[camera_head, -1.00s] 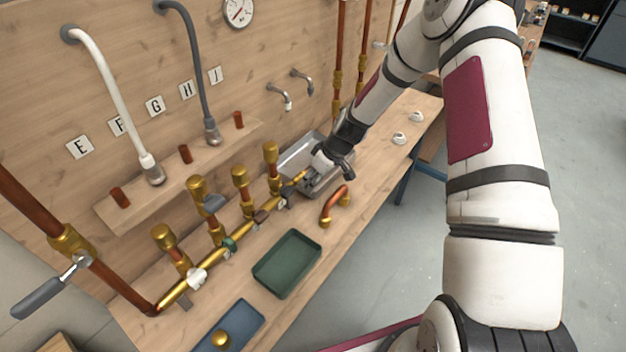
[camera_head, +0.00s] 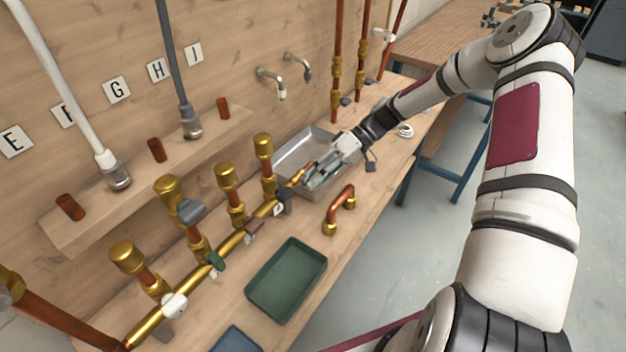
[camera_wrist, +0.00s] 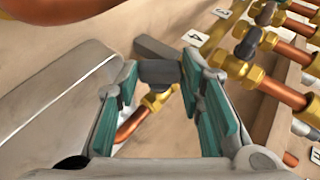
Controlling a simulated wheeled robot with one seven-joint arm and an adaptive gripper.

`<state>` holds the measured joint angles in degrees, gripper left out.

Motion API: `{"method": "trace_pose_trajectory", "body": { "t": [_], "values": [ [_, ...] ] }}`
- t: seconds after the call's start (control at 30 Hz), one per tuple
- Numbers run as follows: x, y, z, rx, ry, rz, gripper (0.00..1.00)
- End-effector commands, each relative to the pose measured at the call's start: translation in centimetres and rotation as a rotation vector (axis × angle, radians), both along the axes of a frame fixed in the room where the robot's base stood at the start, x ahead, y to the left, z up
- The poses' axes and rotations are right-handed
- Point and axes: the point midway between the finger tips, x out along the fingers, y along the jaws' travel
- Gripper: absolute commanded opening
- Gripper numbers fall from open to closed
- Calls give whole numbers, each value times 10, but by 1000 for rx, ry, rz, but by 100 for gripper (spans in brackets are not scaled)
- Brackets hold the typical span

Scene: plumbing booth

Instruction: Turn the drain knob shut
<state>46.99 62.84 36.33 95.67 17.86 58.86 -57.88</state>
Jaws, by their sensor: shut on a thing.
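The dark grey drain knob (camera_wrist: 160,72) shows between my fingertips in the wrist view, on a brass fitting at a copper pipe end (camera_wrist: 132,122). My gripper (camera_wrist: 158,80) has its teal finger pads on both sides of the knob and is shut on it. In the head view my gripper (camera_head: 312,178) is at the far right end of the brass manifold (camera_head: 230,245), over the near side of a metal basin (camera_head: 300,150). The knob is hidden behind my fingers there, so its angle is hard to tell.
White (camera_head: 174,304), green (camera_head: 215,263) and brown (camera_head: 254,230) knobs line the manifold beside brass-capped risers. A green tray (camera_head: 286,280) and a bent copper pipe (camera_head: 340,208) lie in front. Two wall taps (camera_head: 273,82) are behind the basin.

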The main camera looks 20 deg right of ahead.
Motion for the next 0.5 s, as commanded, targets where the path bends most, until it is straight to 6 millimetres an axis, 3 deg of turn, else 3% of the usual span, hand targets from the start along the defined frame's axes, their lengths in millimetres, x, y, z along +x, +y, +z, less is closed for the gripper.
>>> {"method": "trace_pose_trajectory", "body": {
  "t": [0.03, 0.5],
  "values": [
    [5, -2, -7, 36, 25, -5, 7],
    [5, -4, -12, 333, 241, -4, 7]
  ]
}}
